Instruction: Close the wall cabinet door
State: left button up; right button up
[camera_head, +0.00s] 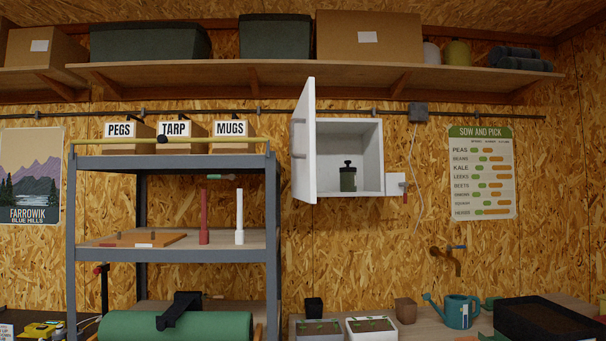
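The white wall cabinet (350,194) hangs on the board wall, right of the grey shelving rack. Its white door (303,185) stands wide open at the cabinet's left side, swung out toward me and seen nearly edge-on. Grey fittings show on the door's left-hand face. A dark green canister (348,178) with a black top stands inside the cabinet, clear of the door. Neither of my grippers is visible, so their distance from the door cannot be told.
The grey rack (273,220) stands close left of the door, with labelled boxes on top. A long wooden shelf (270,74) runs above. Below are planters (371,329) and a teal watering can (460,312) on the bench. Open space lies before the cabinet.

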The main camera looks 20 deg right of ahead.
aim_at(302, 138)
jog(key=i+j+z, duration=0.1)
jog(key=j+z, duration=1)
